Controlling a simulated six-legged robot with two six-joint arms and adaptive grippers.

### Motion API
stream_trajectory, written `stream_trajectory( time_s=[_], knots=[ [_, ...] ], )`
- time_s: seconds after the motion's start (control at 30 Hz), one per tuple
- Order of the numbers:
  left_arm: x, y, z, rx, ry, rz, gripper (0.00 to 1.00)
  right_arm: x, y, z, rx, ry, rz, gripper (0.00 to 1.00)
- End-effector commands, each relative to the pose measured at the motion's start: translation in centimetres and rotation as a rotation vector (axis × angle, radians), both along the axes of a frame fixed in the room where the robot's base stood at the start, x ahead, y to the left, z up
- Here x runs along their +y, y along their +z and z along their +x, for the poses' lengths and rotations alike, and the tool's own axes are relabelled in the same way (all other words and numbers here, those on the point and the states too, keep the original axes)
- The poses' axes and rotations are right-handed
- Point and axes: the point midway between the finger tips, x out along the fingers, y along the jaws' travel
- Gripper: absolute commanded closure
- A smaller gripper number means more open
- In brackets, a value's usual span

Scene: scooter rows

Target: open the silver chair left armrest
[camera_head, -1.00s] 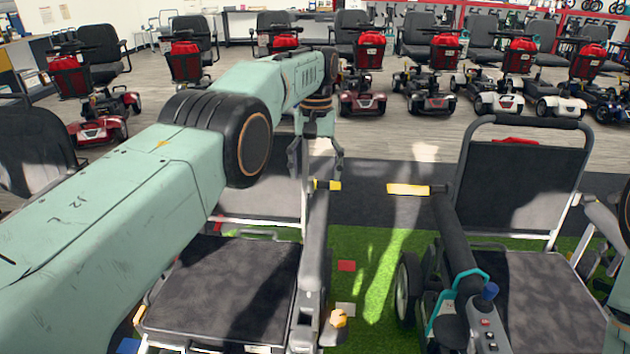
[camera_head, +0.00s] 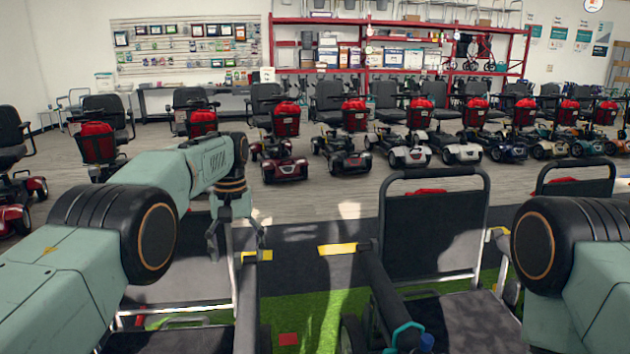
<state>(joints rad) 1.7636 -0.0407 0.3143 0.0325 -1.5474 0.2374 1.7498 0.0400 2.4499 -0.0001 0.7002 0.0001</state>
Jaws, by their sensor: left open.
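The left chair (camera_head: 183,340) is largely behind my left arm. Its right-hand armrest (camera_head: 246,310) is a dark bar running toward me. The right chair (camera_head: 433,235) has an upright dark back, and its left-hand armrest (camera_head: 380,295) also runs toward me, with a teal fitting at its near end. My left gripper (camera_head: 230,243) hangs fingers down by the left chair's back, open and empty. My right arm comes in at the right edge; its gripper is out of view.
Green turf (camera_head: 300,312) with a red patch (camera_head: 288,339) lies between the chairs. Yellow-tipped bars (camera_head: 337,249) jut into this gap. Rows of red and black scooters (camera_head: 285,140) stand behind on the wood floor, before red shelving (camera_head: 400,70).

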Motion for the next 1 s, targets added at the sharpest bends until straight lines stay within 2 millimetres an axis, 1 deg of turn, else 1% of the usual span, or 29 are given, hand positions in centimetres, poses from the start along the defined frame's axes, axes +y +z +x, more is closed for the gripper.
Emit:
stream_trajectory(
  time_s=[0.13,0.2,0.3,0.5,1.0],
  knots=[
    [0.0,-1.0,-0.3,0.002,0.000,0.001,0.25,0.0,0.0,0.0,0.000,0.000,0.000,0.60],
    [-0.1,-2.4,-0.4,0.004,0.000,0.000,0.25,0.0,0.0,0.0,0.000,0.000,0.000,0.60],
    [-0.1,-3.9,-0.6,0.005,0.000,0.000,0.25,0.0,0.0,0.0,0.000,0.000,0.000,0.60],
    [-0.1,-5.8,-0.7,0.003,0.000,0.000,0.25,0.0,0.0,0.0,0.000,0.000,0.000,0.60],
    [-0.1,-5.9,-0.7,-0.001,0.000,0.001,0.25,0.0,0.0,0.0,0.000,0.000,0.000,0.60]
  ],
)
